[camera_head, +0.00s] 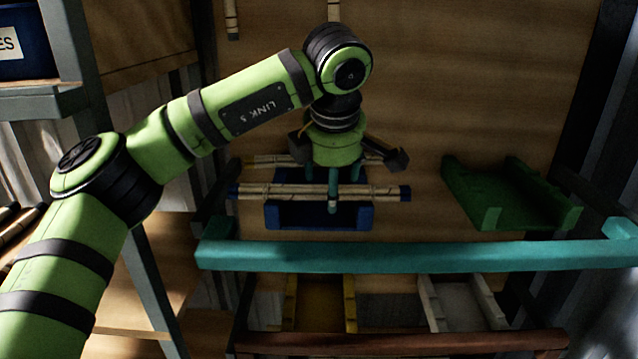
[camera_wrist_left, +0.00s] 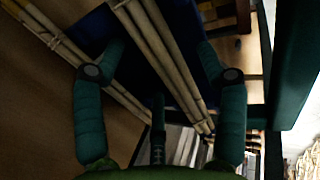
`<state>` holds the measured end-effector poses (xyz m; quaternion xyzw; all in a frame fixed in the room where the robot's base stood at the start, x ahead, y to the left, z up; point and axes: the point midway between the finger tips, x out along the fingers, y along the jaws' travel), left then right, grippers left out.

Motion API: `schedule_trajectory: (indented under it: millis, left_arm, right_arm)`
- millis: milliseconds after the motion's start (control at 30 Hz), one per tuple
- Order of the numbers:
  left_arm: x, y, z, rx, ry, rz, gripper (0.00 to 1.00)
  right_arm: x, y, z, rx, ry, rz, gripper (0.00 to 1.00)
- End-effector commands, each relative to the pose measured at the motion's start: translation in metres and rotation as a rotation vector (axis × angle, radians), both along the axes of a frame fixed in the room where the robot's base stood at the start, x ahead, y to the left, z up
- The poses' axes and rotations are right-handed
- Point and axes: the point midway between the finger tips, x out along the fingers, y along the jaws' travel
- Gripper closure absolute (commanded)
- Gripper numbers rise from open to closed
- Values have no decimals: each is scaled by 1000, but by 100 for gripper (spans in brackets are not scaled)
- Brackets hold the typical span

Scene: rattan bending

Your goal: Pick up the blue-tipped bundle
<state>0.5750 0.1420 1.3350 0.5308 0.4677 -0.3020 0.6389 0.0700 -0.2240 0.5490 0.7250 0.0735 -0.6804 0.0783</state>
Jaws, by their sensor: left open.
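A bundle of pale rattan poles with dark blue tips (camera_head: 270,190) lies level across a blue tray (camera_head: 290,216). A second pale bundle (camera_head: 268,160) lies just behind it and is partly hidden by my gripper. My left gripper (camera_head: 333,192) points down over the tray, its teal fingers open around the front bundle's middle. In the left wrist view a bundle (camera_wrist_left: 158,50) runs between the spread fingers of my left gripper (camera_wrist_left: 160,78), and another bundle (camera_wrist_left: 62,45) passes at the left. I cannot tell whether any finger touches the poles. My right gripper is out of view.
A teal bar (camera_head: 420,256) crosses in front of the blue tray. A green tray (camera_head: 510,190) stands empty to the right. A yellow tray (camera_head: 322,305) and a grey tray (camera_head: 462,305) are lower down. A shelf post (camera_head: 80,70) rises at the left.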

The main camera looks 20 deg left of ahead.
Motion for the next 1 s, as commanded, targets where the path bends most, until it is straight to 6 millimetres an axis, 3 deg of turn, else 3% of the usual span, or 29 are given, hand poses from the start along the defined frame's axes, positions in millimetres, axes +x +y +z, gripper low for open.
schedule_trajectory:
  millis: [100, 233, 300, 400, 800, 1000]
  left_arm:
    - [1, 0, -2, -1, -2, -1, 28]
    - [1, 0, -2, -1, -2, -1, 28]
    - [1, 0, -2, -1, -2, -1, 56]
    - [1, 0, -2, -1, -1, 0, 90]
    - [1, 0, 0, 0, -1, 0, 90]
    - [1, -1, 19, -3, -4, 1, 90]
  right_arm:
    - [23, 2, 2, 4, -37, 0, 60]
    - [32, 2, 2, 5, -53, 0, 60]
    - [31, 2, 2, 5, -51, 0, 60]
    - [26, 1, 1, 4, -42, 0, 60]
    - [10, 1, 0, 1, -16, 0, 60]
    - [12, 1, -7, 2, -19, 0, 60]
